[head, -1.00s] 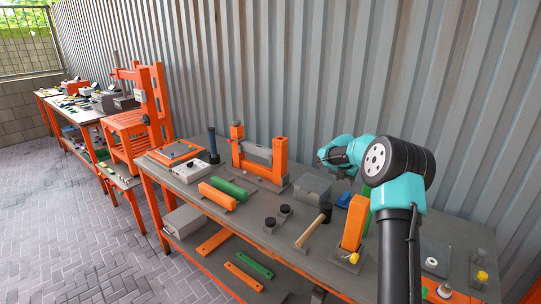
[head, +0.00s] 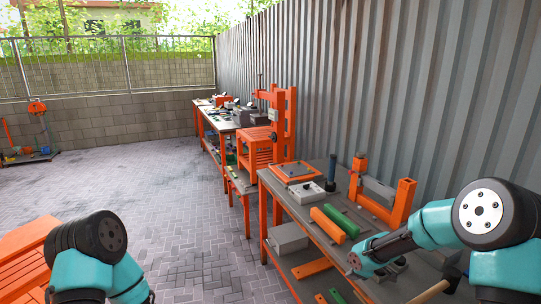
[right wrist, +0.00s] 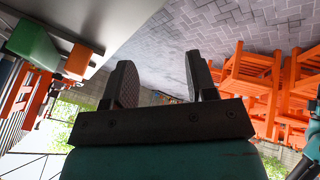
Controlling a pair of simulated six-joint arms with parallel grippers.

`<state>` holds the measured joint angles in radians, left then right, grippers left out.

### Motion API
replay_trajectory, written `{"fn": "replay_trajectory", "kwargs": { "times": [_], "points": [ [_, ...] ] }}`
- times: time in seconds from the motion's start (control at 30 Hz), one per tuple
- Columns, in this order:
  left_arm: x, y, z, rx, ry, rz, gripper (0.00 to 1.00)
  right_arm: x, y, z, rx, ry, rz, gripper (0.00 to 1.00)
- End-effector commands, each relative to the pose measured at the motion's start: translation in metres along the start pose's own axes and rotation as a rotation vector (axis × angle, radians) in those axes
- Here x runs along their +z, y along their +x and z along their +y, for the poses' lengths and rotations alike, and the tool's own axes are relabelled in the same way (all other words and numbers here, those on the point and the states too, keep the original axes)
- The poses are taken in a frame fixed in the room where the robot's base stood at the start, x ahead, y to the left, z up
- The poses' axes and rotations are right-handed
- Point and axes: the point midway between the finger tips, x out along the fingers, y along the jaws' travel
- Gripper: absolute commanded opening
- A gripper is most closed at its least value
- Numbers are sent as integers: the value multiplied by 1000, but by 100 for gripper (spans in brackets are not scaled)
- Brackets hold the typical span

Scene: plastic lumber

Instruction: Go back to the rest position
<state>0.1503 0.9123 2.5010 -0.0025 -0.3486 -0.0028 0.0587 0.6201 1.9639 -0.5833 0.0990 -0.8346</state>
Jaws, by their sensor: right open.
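My right gripper (head: 362,262) reaches in from the right in the head view, in front of the workbench edge. It points left, and nothing shows between its jaws. In the right wrist view its two dark fingers (right wrist: 160,85) stand apart, with paving behind them. My left arm is bent at the lower left of the head view; its gripper is out of the picture. The workbench (head: 300,222) carries an orange bar (head: 327,225), a green bar (head: 343,220) and an orange-and-grey frame (head: 380,190).
A white box (head: 306,192) and an orange-edged plate (head: 297,171) lie farther back on the bench. A wooden handle (head: 432,292) shows near my right arm. An orange slatted piece (head: 22,250) stands at the left. The paved floor (head: 150,185) between is open.

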Motion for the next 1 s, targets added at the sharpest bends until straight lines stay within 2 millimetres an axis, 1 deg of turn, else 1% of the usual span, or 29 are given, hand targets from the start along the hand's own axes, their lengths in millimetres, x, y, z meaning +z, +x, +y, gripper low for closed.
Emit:
{"fn": "replay_trajectory", "kwargs": {
  "times": [0.03,0.17,0.2,0.27,0.3,0.37,0.4,0.47,0.5,0.6,0.7,0.77,0.83,1.0],
  "points": [
    [0,0,0,0,0,0,48,0,14,-29,-39,90,15,52],
    [0,0,0,0,0,0,48,6,40,-95,-122,353,28,52],
    [0,0,0,0,0,0,48,9,47,-117,-148,437,24,52],
    [0,0,0,0,0,0,48,16,55,-150,-186,573,9,52],
    [0,0,0,0,0,0,48,22,60,-173,-210,664,-6,52],
    [0,0,0,0,0,0,48,31,65,-207,-243,802,-38,52],
    [0,0,0,0,0,0,48,39,67,-229,-262,892,-64,52],
    [0,0,0,0,0,0,48,51,68,-262,-286,1028,-110,52],
    [0,0,0,0,0,0,48,58,68,-283,-298,1113,-144,52],
    [0,0,0,0,0,0,48,74,64,-326,-313,1293,-224,52],
    [0,0,0,0,0,0,48,84,58,-354,-315,1410,-283,52],
    [0,0,0,0,0,0,48,87,56,-362,-313,1450,-304,52],
    [0,0,0,0,0,0,48,88,54,-366,-311,1470,-313,52],
    [0,0,0,0,0,0,48,88,54,-366,-310,1472,-313,52]
  ]
}}
